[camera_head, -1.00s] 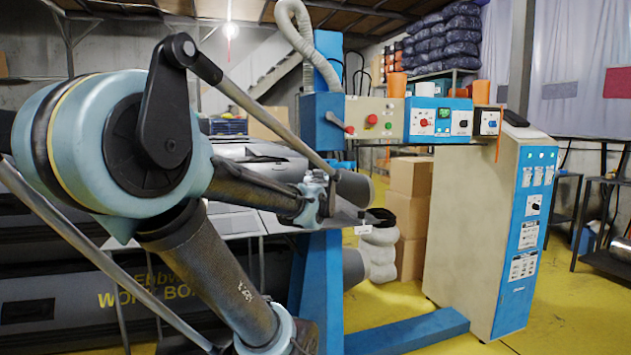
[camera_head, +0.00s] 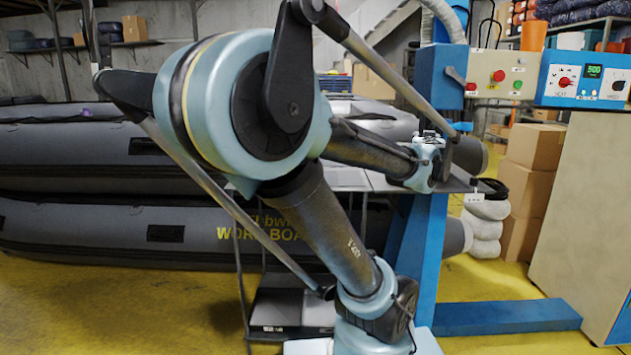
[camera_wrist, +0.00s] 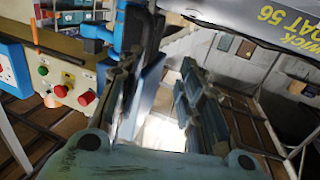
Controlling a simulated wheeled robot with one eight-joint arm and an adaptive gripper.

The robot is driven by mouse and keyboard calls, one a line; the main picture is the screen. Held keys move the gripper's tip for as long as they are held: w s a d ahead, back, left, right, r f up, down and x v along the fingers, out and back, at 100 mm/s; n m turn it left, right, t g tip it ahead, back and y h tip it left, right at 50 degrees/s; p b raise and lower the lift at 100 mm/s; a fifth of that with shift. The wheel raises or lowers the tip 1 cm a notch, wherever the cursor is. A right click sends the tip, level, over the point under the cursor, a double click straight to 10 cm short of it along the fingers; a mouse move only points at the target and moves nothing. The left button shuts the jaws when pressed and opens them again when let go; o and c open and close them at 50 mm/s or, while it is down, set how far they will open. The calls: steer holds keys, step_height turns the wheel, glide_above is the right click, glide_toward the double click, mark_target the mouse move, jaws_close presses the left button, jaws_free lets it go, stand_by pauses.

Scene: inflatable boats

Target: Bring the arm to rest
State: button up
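My arm fills the middle of the head view, with a large pale blue joint and dark links. Its far end, a pale blue wrist part, is folded beside a blue post (camera_head: 425,260); I cannot make out the fingers there. In the wrist view my gripper (camera_wrist: 165,95) shows two ridged fingers, apart, with a bright gap between them. Nothing is seen held in the gap.
Grey inflatable boats (camera_head: 80,220) lie behind my arm on the left. Cardboard boxes (camera_head: 533,160) and a stack of pale rolls (camera_head: 486,225) stand right of the post. A control panel (camera_head: 505,75) hangs above. Yellow floor (camera_head: 120,315) is open at front left.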

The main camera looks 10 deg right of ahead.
steer(key=w+a+f+n+g+y, duration=0.15)
steer(key=a+f+y, duration=0.25)
steer(key=a, duration=0.4)
steer(key=a+f+n+y, duration=0.3)
steer(key=a+f+y, duration=0.1)
steer(key=a, duration=0.4)
steer(key=s+a+f+n+g+y, duration=0.2)
steer(key=s+a+f+g+y, duration=0.15)
steer(key=a+f, duration=0.6)
steer(key=s+f+g+h, duration=0.2)
steer(key=s+f+g, duration=0.2)
steer(key=s, duration=0.5)
steer(key=s+f+m+g+h, duration=0.1)
steer(key=s+f+g+h, duration=0.1)
steer(key=s+f+g, duration=0.3)
steer(key=s+f, duration=0.4)
steer(key=shift+a, duration=0.15)
steer(key=shift+m, duration=0.25)
steer(key=shift+w+f, duration=0.15)
steer(key=shift+w, duration=0.2)
